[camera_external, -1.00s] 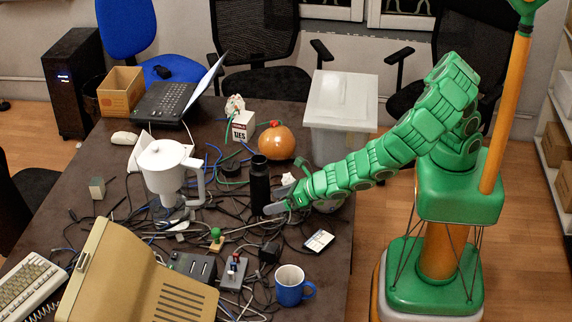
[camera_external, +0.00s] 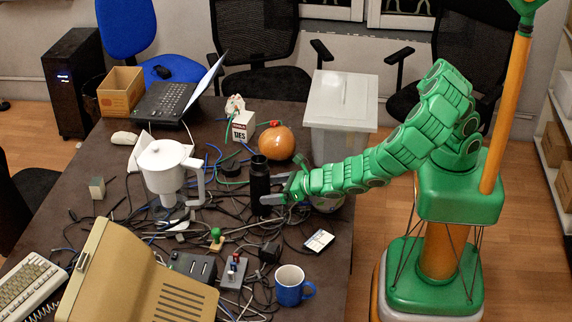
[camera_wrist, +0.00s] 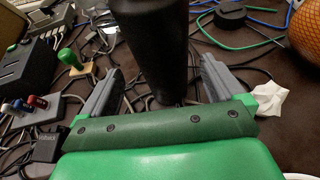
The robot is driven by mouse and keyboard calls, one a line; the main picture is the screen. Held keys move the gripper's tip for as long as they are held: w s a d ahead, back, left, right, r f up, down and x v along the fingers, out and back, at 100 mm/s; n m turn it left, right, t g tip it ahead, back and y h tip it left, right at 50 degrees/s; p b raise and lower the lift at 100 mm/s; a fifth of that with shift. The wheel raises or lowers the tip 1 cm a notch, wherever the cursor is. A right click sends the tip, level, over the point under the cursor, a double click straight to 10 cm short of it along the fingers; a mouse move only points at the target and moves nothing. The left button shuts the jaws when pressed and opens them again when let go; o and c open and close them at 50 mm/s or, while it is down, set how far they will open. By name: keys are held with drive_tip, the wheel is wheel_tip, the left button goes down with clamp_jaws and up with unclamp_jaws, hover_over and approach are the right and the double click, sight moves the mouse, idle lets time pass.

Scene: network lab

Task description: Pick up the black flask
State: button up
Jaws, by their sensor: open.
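The black flask (camera_external: 260,186) stands upright on the cluttered table, near the middle of the external view. My gripper (camera_external: 275,190) is at the flask's right side, low down, with its grey jaws apart. In the wrist view the flask (camera_wrist: 160,50) rises straight ahead between the two open fingers of my gripper (camera_wrist: 160,90). A gap shows on each side of it, and neither finger appears to touch it. The flask's top is cut off in the wrist view.
Cables lie all around the flask. An orange pumpkin-like ball (camera_external: 277,143) sits behind it, a white pitcher (camera_external: 163,170) left, and a blue mug (camera_external: 290,288) in front. A white crumpled object (camera_wrist: 269,98) lies right of my right finger. A lidded bin (camera_external: 340,110) stands behind the arm.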

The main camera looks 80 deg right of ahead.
sight(269, 188)
drive_tip(key=shift+d+x, duration=0.2)
drive_tip(key=shift+x, duration=2.2)
drive_tip(key=shift+f, duration=0.15)
drive_tip(key=c, duration=1.5)
drive_tip(key=shift+r, duration=0.35)
